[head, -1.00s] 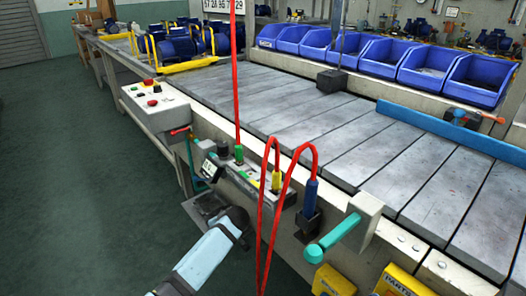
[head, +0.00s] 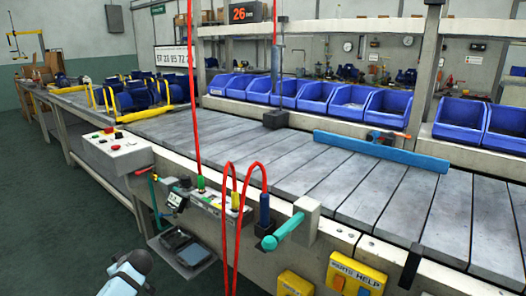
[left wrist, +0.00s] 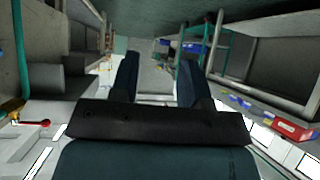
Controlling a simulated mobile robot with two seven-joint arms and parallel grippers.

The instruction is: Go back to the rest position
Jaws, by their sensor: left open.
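My left gripper (left wrist: 158,68) shows in the left wrist view with its two dark fingers apart and nothing between them. In the head view only a pale blue and dark part of my left arm (head: 125,275) shows at the bottom left, below the small shelf and clear of the bench. The fingers cannot be made out there. My right gripper is in neither view.
The bench front carries a button box (head: 116,147), a shelf with dark devices (head: 185,248), a red cable (head: 229,200) and a teal handle (head: 283,232). Blue bins (head: 352,102) line the conveyor (head: 300,160). The green floor (head: 60,230) at left is clear.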

